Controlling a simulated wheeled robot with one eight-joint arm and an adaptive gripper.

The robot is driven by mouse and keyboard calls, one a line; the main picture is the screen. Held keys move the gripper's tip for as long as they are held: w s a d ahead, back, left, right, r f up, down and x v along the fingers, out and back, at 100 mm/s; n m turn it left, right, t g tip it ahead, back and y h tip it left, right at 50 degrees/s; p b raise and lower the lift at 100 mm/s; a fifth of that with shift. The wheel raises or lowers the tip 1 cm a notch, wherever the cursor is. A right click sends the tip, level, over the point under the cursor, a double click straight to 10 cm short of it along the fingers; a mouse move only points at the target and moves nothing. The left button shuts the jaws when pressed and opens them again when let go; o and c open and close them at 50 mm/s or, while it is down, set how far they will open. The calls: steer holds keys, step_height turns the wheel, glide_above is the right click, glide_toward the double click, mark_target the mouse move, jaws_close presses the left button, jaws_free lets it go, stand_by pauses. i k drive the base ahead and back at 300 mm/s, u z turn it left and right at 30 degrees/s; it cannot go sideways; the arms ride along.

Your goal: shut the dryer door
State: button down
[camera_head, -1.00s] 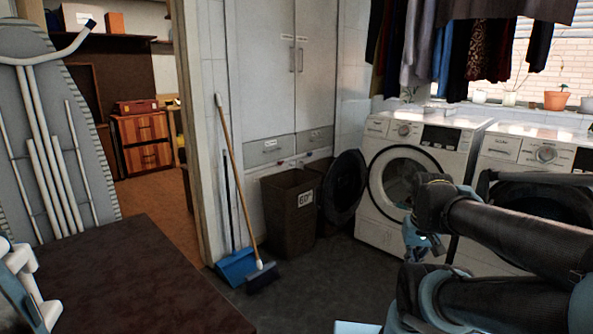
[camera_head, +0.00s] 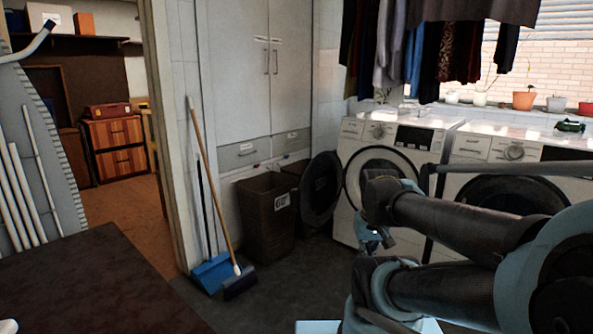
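Two white front-loading machines stand side by side at the right. The left machine (camera_head: 350,215) has its round dark door (camera_head: 320,189) swung wide open to the left, and its drum opening (camera_head: 378,168) shows. The right machine (camera_head: 480,152) has a dark round front (camera_head: 508,196), partly hidden by my arm; it appears shut. I cannot tell from labels which one is the dryer. My gripper (camera_head: 368,240) hangs at the end of my arm, in front of the left machine and to the right of the open door, apart from it. Its fingers are too small and dark to read.
A brown bin (camera_head: 266,218) stands just left of the open door. A broom (camera_head: 215,190) and blue dustpan (camera_head: 212,272) lean by the doorway. A dark table (camera_head: 95,285) fills the lower left. Clothes (camera_head: 430,55) hang above the machines. Dark floor between is clear.

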mark_target(321, 183)
steer(key=z, duration=0.05)
steer(key=i, duration=1.55)
